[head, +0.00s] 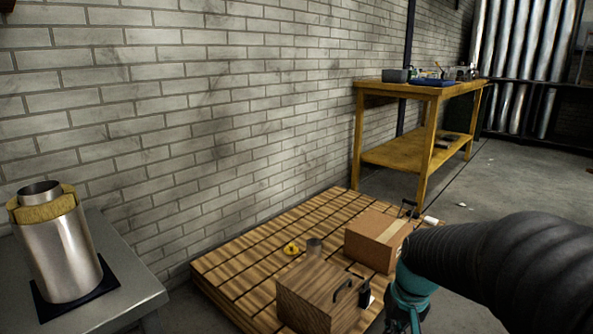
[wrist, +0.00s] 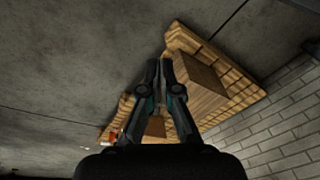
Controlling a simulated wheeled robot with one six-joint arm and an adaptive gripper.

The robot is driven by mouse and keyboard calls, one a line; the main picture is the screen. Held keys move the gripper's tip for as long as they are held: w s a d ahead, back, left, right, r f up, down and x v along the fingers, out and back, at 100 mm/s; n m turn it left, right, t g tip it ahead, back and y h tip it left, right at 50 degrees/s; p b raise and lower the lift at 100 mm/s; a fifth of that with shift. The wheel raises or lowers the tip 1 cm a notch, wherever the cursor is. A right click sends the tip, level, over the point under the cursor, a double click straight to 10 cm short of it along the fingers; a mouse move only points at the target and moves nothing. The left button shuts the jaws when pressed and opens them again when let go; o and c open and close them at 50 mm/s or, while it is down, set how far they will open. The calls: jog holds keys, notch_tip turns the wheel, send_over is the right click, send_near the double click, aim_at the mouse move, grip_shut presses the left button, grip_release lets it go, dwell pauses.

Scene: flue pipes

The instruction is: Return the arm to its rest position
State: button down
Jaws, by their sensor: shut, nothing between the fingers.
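My gripper (wrist: 160,72) shows in the wrist view with its two dark fingers close together and nothing between them. It is above the wooden pallet area, with the pallet and a box behind it in that view. In the head view my arm comes in from the right in a black sleeve, and the teal and dark wrist part hangs down at the bottom edge near the front of the pallet. The fingertips are not clear there.
A wooden pallet (head: 238,262) carries a wooden box (head: 312,298) with a handle, a cardboard box (head: 372,240) and small yellow and metal pieces. A grey table (head: 125,262) at left bears an insulated metal pipe (head: 62,255). A yellow workbench (head: 405,152) stands against the brick wall.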

jog(key=s+a+r+t+p, duration=0.1)
jog(key=s+r+t+p, duration=0.1)
jog(key=s+r, duration=0.5)
jog(key=s+a+r+n+t+h+p, duration=0.1)
jog(key=s+a+r+t+p, duration=0.1)
jog(key=s+r, duration=0.4)
jog(key=shift+p+v, duration=0.5)
jog(key=shift+v, duration=0.3)
jog(key=shift+a, duration=0.15)
dwell(0.4)
